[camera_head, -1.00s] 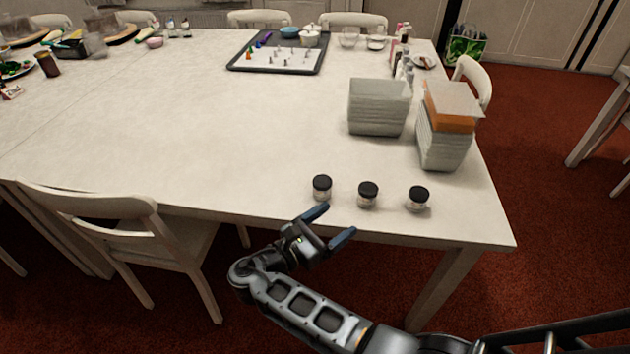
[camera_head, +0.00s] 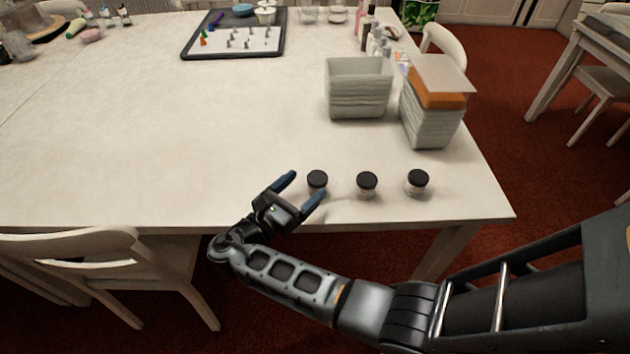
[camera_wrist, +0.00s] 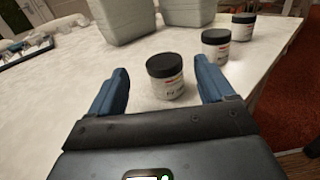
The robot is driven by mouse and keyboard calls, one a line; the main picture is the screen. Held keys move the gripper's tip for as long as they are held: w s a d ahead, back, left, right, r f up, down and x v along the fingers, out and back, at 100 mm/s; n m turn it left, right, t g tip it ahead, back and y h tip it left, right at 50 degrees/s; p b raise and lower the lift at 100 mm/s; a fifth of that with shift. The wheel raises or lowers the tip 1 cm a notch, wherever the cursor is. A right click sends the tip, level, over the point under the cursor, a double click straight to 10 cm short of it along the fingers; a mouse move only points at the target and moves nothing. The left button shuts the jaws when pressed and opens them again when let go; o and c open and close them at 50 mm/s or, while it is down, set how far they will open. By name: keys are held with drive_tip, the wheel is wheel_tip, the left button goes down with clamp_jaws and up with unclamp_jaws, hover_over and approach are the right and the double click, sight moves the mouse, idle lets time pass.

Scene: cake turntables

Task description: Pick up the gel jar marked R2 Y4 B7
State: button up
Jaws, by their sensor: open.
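Three small clear jars with black lids stand upright in a row near the table's front edge: a left jar (camera_head: 317,182), a middle jar (camera_head: 367,186) and a right jar (camera_head: 417,183). My gripper (camera_head: 304,186) is open and empty, just in front of and to the left of the left jar. In the wrist view the nearest jar (camera_wrist: 166,77) stands between and beyond the blue fingertips, apart from both. The other two jars (camera_wrist: 216,46) (camera_wrist: 243,27) stand farther off to the right. The labels are too small to read for certain.
A dark-rimmed tray (camera_head: 184,54) with small pieces lies farther back. The table's left middle is clear. A chair (camera_head: 80,245) stands at the front left.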

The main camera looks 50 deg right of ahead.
sight(317, 178)
drive_tip(key=d, duration=0.3)
drive_tip(key=d+p, duration=0.1)
drive_tip(key=d, duration=0.1)
drive_tip(key=shift+s+f, duration=0.15)
drive_tip(key=shift+s, duration=0.2)
drive_tip(key=c, duration=1.1)
